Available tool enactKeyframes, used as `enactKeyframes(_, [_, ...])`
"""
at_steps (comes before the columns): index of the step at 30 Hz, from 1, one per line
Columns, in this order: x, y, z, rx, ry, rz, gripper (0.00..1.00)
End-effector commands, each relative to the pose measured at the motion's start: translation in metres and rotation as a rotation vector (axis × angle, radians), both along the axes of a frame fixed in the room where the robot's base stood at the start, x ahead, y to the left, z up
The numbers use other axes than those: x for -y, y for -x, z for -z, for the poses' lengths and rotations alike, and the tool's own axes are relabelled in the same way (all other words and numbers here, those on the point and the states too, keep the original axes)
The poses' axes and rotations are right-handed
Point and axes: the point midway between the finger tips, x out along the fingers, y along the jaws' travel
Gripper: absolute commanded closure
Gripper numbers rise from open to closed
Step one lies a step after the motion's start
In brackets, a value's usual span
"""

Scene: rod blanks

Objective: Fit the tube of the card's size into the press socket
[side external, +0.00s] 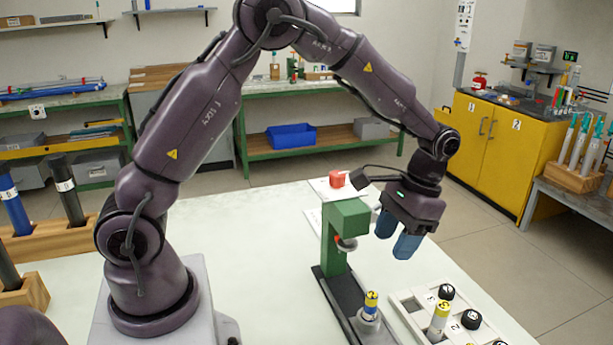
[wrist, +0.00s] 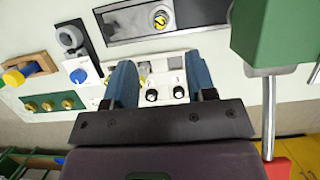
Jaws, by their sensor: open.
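A tube (side external: 371,301) with a yellow top and a blue band stands upright in the grey socket (side external: 369,322) on the dark base of the green press (side external: 346,225). In the wrist view, the tube's yellow top (wrist: 160,19) shows a dark mark like a 2. Another yellow-topped tube (side external: 439,317) stands in the pale rack (side external: 409,302) to the right. My gripper (side external: 395,238) is open and empty, with blue fingers pointing down, raised to the right of the press head. In the wrist view my gripper (wrist: 160,68) has nothing between its fingers. No card size is legible.
Two black knobs (side external: 446,292) (side external: 471,319) stand on the rack. A block with brass pegs (wrist: 50,103) and a wooden holder (wrist: 28,70) lie left in the wrist view. The tabletop left of the press is clear.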

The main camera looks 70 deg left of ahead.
Motion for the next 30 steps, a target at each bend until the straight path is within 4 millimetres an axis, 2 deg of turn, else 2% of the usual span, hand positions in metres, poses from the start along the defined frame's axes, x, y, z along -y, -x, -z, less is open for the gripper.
enactKeyframes(1, [-0.002,0.006,-0.021,0.051,0.001,0.000,0.49])
enactKeyframes(6, [-0.007,0.039,-0.083,0.230,0.003,0.000,0.49])
enactKeyframes(12, [-0.012,0.092,-0.132,0.443,0.003,0.000,0.49])
enactKeyframes(16, [-0.015,0.128,-0.150,0.581,0.003,0.000,0.49])
enactKeyframes(21, [-0.017,0.165,-0.157,0.725,0.001,0.000,0.49])
enactKeyframes(25, [-0.018,0.180,-0.156,0.786,0.000,0.000,0.49])
enactKeyframes(30, [-0.018,0.185,-0.155,0.810,-0.001,0.001,0.49])
